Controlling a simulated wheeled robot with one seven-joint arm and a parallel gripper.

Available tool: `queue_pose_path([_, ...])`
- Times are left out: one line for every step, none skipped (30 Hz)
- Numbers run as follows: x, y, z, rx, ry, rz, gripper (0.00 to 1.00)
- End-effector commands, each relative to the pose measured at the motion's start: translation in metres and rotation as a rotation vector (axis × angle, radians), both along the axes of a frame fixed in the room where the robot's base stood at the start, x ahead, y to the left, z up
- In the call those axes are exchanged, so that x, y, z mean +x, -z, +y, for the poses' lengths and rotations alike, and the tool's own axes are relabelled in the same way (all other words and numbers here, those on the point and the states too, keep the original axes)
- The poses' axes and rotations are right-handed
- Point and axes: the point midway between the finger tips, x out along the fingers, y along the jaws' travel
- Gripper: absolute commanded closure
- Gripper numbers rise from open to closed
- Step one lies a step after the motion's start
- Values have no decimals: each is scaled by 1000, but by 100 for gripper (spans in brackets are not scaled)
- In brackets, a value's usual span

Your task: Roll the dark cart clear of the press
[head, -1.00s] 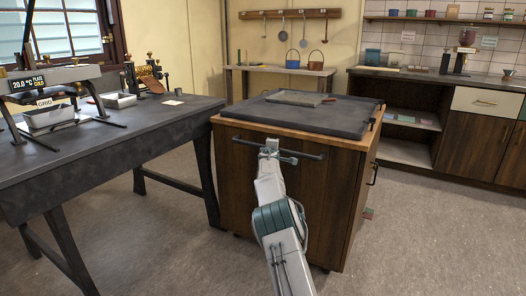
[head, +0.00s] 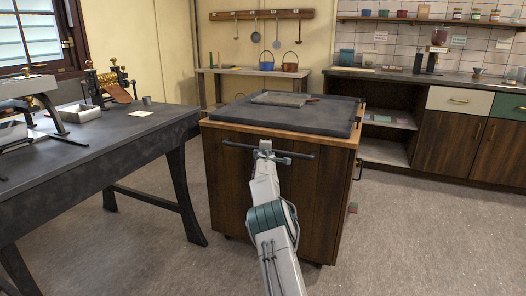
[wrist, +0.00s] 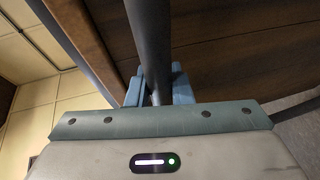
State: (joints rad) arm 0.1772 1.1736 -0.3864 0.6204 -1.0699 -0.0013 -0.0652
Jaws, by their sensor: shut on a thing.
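The dark cart (head: 270,190) is a dark brown wooden box with a pale wood edge and a dark tray-like top, standing upright on the floor in the middle of the head view. A dark bar handle (head: 240,146) runs across its near face. My gripper (head: 265,148) is at this bar; in the wrist view its blue fingers (wrist: 160,88) are shut around the bar (wrist: 150,45). Machines stand on the dark table at left, including a brass-fitted one (head: 112,82); I cannot tell which is the press. The cart's far side and most of its wheels are hidden.
The dark table (head: 130,135) stands close to the cart's left side, its splayed leg (head: 183,195) near the cart's corner. A bench (head: 225,75) and a cabinet counter (head: 400,120) stand behind. The floor (head: 430,240) is clear at right. A flat slab lies on the cart.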

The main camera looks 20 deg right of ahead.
Motion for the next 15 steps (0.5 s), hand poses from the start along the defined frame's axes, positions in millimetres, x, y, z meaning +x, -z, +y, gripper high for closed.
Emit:
queue_pose_path([1,-3,1,0,-4,-5,100])
queue_pose_path([1,-3,1,0,-4,-5,100])
queue_pose_path([0,-3,1,0,-4,-6,100])
queue_pose_path([0,-3,0,0,-4,-6,100])
queue_pose_path([0,-3,0,-1,-3,-6,72])
queue_pose_path([0,-3,0,-1,-3,-6,61])
queue_pose_path([0,-3,0,0,-3,-5,59])
queue_pose_path([0,-3,0,0,-2,-4,59])
queue_pose_path([0,-3,-1,0,-2,-4,59])
queue_pose_path([0,-2,-1,0,-2,-3,59])
queue_pose_path([0,-2,-1,0,-2,-3,59])
queue_pose_path([0,-2,-1,0,-2,-3,59])
queue_pose_path([0,-2,-1,0,-2,-3,59])
queue_pose_path([0,-2,0,0,-2,-2,59])
queue_pose_path([0,-1,0,0,-2,-2,59])
